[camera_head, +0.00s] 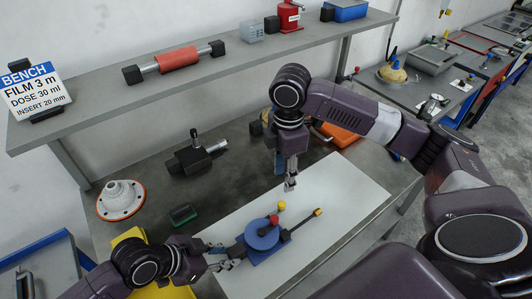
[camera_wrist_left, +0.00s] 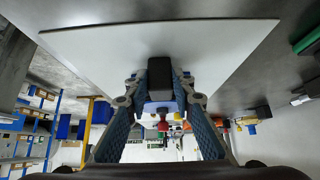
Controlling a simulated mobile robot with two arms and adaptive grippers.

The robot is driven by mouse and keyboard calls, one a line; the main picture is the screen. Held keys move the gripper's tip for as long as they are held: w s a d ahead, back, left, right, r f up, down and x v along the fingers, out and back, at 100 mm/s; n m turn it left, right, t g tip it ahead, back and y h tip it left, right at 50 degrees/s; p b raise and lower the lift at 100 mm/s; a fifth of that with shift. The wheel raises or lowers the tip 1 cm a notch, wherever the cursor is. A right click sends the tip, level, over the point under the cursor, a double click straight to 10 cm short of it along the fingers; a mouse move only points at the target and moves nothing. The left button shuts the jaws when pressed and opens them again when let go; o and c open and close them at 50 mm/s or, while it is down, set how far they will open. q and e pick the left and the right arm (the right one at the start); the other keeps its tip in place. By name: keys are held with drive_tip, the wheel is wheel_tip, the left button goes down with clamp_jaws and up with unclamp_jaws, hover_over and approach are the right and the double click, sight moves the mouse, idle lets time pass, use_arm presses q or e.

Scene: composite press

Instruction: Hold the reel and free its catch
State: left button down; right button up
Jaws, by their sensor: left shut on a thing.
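The reel (camera_head: 262,236) is a round blue drum on a blue base, lying on a white sheet. It has a red knob on top, a yellow knob (camera_head: 281,205) beside it, and a dark arm with a yellow tip (camera_head: 318,212) reaching right. My left gripper (camera_head: 232,256) is shut on the reel at its left side. In the left wrist view, the fingers (camera_wrist_left: 160,95) flank a dark block with blue behind it; the red knob (camera_wrist_left: 163,126) shows beyond. My right gripper (camera_head: 290,186) hangs above the sheet behind the reel, apart from it; its finger opening is unclear.
The white sheet (camera_head: 345,195) has free room right of the reel. A green-and-black block (camera_head: 182,214), a white flanged cone (camera_head: 121,199) and a dark clamp-like tool (camera_head: 190,159) stand left and behind. A shelf (camera_head: 110,92) runs above the back. An orange item (camera_head: 338,135) lies behind my right arm.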

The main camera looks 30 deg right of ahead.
use_arm(q)
drive_tip(key=c, duration=1.6)
unclamp_jaws()
drive_tip(key=shift+r, duration=0.1)
drive_tip(key=v, duration=1.2)
drive_tip(key=shift+s, duration=0.1)
